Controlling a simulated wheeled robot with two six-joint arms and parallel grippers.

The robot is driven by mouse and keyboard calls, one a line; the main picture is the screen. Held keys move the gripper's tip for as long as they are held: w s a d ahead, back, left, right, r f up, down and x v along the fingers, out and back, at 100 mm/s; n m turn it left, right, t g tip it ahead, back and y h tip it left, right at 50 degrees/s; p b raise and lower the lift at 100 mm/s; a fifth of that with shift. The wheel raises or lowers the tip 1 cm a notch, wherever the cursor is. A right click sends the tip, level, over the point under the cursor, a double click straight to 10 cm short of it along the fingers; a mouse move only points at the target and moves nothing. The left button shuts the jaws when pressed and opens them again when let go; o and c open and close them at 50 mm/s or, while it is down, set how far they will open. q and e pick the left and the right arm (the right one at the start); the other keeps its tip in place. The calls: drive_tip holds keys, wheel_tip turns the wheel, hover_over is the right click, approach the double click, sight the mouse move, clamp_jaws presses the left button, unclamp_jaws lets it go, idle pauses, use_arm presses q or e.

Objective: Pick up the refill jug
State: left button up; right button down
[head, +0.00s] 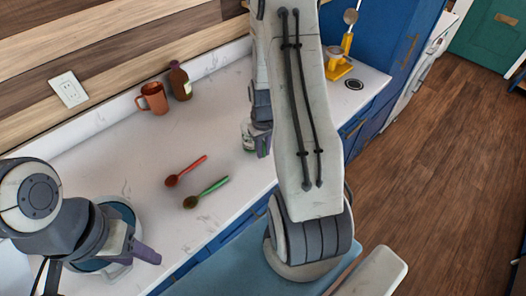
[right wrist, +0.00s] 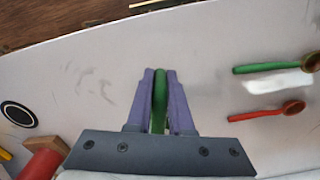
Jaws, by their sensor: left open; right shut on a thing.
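My right gripper (right wrist: 160,75) is shut on a narrow green part, which I take to be the handle of the refill jug (right wrist: 160,98). In the head view a pale, partly green jug (head: 247,137) shows beside the right gripper (head: 263,143), mostly hidden behind my right arm. I cannot tell whether its base touches the counter. My left gripper (head: 138,250) is open at the lower left, in front of or over a round blue-rimmed vessel.
A red spoon (head: 185,171) and a green spoon (head: 206,192) lie on the white counter (head: 140,190). A brown mug (head: 153,98) and a dark bottle (head: 180,82) stand by the wall. A yellow stand (head: 340,65) and a black ring (head: 354,84) are at the far end.

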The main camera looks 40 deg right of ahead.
drive_tip(key=shift+r, duration=0.4)
drive_tip(key=shift+r+b, duration=0.45)
drive_tip(key=shift+r, duration=0.45)
drive_tip(key=s+r+b, duration=0.1)
drive_tip(key=s+r, duration=0.2)
drive_tip(key=s, duration=0.3)
drive_tip(key=s+d+r+b, duration=0.1)
drive_tip(key=s+r, duration=0.3)
drive_tip(key=s, duration=0.1)
drive_tip(key=shift+s+d, duration=0.15)
drive_tip(key=shift+s, duration=0.2)
drive_tip(key=shift+w, duration=0.1)
